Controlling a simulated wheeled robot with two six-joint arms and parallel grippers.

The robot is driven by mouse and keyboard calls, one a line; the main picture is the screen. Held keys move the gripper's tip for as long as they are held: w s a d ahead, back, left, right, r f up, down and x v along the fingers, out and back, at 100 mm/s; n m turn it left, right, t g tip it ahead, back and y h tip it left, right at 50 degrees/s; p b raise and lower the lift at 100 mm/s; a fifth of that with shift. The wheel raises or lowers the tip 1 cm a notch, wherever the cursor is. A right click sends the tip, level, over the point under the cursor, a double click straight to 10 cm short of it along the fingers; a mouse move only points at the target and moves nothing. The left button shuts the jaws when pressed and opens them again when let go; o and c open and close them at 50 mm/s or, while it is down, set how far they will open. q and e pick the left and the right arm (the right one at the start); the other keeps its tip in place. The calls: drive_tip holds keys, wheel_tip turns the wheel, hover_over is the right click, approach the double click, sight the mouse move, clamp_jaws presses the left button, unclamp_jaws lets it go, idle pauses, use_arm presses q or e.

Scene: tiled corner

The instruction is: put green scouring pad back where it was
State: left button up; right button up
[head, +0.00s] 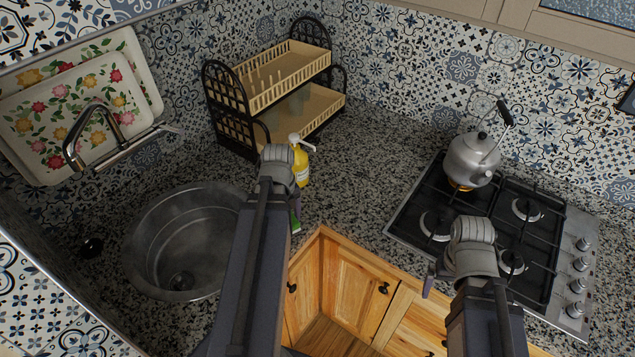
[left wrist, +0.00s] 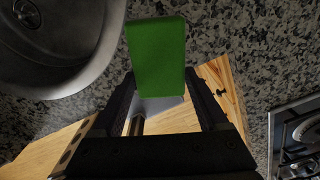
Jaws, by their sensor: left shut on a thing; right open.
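The green scouring pad (left wrist: 157,55) is held between the fingers of my left gripper (left wrist: 165,92), which is shut on it. In the left wrist view it is a plain green block over the grey speckled counter, to the right of the sink. In the head view only a thin green strip of the pad (head: 295,221) shows beside my left wrist; my arm hides the rest. My right gripper (head: 430,281) is open and empty, in front of the stove and above the wooden cabinets.
The round metal sink (head: 150,240) is left of my left arm. A yellow soap bottle (head: 301,166) stands just behind my left wrist. A two-tier dish rack (head: 255,97) stands at the back. A kettle (head: 470,160) sits on the stove (head: 403,224). Counter between rack and stove is clear.

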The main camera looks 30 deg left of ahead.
use_arm(q)
drive_tip(key=shift+w+a, duration=0.1)
drive_tip(key=w, duration=0.5)
drive_tip(key=w+d, duration=0.1)
drive_tip(key=w, duration=1)
drive_tip(key=shift+w+d, duration=0.2)
drive_tip(key=shift+w, duration=0.95)
drive_tip(key=f+b, duration=0.3)
drive_tip(key=shift+s+f, duration=0.25)
drive_tip(key=shift+d+b, duration=0.1)
drive_tip(key=shift+b, duration=0.2)
